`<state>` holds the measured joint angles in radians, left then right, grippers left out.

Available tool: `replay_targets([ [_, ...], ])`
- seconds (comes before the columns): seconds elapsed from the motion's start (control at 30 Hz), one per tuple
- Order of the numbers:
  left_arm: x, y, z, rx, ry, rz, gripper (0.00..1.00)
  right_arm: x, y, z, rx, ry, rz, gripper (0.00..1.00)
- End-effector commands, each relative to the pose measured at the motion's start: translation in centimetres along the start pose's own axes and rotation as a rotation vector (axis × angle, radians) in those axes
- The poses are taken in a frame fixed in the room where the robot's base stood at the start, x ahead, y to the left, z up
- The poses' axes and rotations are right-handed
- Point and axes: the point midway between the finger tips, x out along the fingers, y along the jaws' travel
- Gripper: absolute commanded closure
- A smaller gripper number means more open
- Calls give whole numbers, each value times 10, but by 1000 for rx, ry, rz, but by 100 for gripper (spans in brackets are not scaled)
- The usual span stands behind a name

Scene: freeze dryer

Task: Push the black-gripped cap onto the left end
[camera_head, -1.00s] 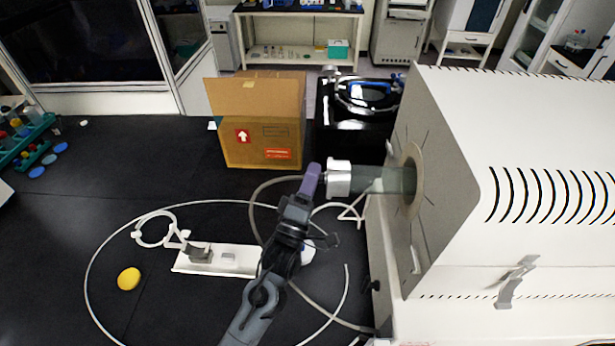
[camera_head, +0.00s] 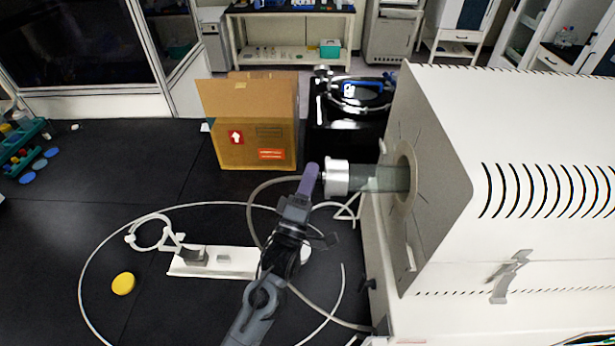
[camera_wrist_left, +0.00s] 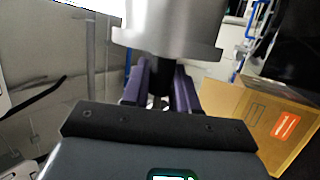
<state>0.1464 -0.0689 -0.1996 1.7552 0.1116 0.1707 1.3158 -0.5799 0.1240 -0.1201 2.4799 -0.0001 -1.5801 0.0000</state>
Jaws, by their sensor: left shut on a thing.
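The silver metal cap (camera_head: 336,178) sits at the left end of the grey see-through tube (camera_head: 386,179) that sticks out of the white furnace. The cap and tube end touch or overlap in the head view. I cannot tell how far the cap is on. My left gripper (camera_head: 311,176) has purple fingers and is shut on the cap's black grip, left of the tube. In the left wrist view the cap (camera_wrist_left: 170,32) fills the top middle, and the black grip (camera_wrist_left: 162,70) stands between the fingers (camera_wrist_left: 161,88). My right gripper is not in view.
The white furnace (camera_head: 530,130) fills the right side. An open cardboard box (camera_head: 255,135) and a black device (camera_head: 345,125) stand behind my gripper. A white stand (camera_head: 230,262), looping hoses and a yellow round object (camera_head: 123,283) lie on the black bench, whose left part is mostly clear.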

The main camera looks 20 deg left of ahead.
Motion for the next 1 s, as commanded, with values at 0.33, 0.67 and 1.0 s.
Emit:
replay_targets([
  [0.33,5,1,13,-2,1,3,100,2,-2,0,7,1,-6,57],
  [0.67,7,2,22,-2,-1,3,100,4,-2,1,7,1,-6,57],
  [1.0,7,2,23,-2,-2,4,70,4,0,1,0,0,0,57],
])
